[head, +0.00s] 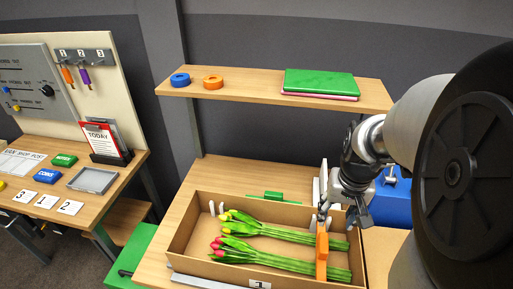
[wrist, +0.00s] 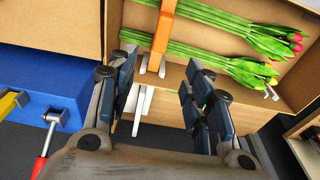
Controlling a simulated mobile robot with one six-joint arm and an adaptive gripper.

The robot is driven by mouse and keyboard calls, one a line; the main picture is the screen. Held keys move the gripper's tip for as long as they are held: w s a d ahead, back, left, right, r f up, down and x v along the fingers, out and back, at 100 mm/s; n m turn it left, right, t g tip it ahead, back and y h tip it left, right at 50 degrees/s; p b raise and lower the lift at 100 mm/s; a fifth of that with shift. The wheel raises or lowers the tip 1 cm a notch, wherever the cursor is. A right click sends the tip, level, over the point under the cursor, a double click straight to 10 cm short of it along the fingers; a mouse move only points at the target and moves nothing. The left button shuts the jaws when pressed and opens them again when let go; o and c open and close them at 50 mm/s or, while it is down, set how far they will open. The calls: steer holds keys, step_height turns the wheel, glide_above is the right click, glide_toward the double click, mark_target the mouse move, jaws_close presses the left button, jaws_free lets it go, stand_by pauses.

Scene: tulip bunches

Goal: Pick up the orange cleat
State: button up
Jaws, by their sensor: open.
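My gripper (head: 345,212) is open and empty above the right side of the box, close to the cleat's upper end. In the wrist view my open fingers (wrist: 160,72) point toward the cleat, which lies just beyond and between their tips. The fingers do not visibly touch it.
Two tulip bunches, yellow-tipped (head: 240,218) and red-tipped (head: 232,242), lie in the box. A blue box (head: 393,200) stands right of my gripper. A shelf (head: 240,91) with orange and blue rings and a green book (head: 320,83) hangs above the table.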

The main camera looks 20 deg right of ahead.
steer(key=b, duration=0.4)
glide_toward(325, 242)
steer(key=f, duration=0.5)
steer(key=shift+w+d+f, duration=0.2)
steer(key=shift+w+d, duration=0.15)
steer(key=shift+d, duration=0.05)
steer(key=shift+w+a+f+b, duration=0.15)
steer(key=shift+f+b, duration=0.4)
steer(key=shift+f, duration=0.85)
steer(key=shift+w+d+f+b, duration=0.15)
steer(key=shift+f+b, duration=0.4)
steer(key=shift+f, duration=0.8)
steer(key=shift+a+r, duration=0.1)
jaws_close()
